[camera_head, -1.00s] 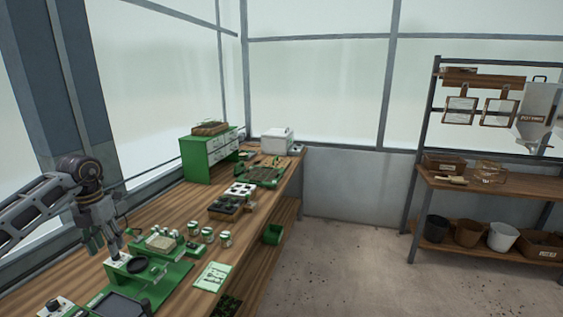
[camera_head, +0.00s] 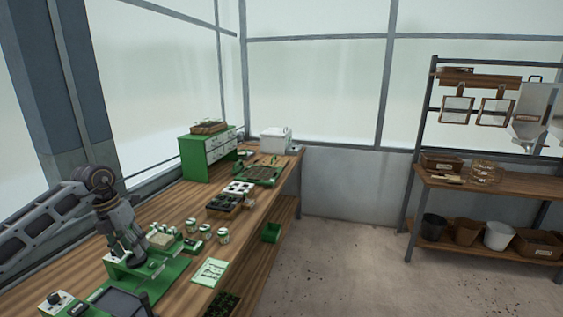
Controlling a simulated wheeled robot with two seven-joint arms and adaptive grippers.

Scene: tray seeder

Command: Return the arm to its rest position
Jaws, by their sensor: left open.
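My left arm comes in from the left, and its gripper (camera_head: 133,256) points down over the green tray seeder (camera_head: 175,268) on the wooden bench. The gripper is open, with no object visible in it. Its fingertips are small here and partly blend with the seeder, so I cannot tell whether they touch it. The wrist and gripper cover part of the seeder's near-left side and its dark round part. My right gripper is not in view.
Several small jars (camera_head: 222,236) and a green-and-white card (camera_head: 210,272) lie right of the seeder. A dark tray (camera_head: 222,207), a green cabinet (camera_head: 196,163) and a white box (camera_head: 276,140) stand farther back. A shelf (camera_head: 490,189) stands at right, across open floor.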

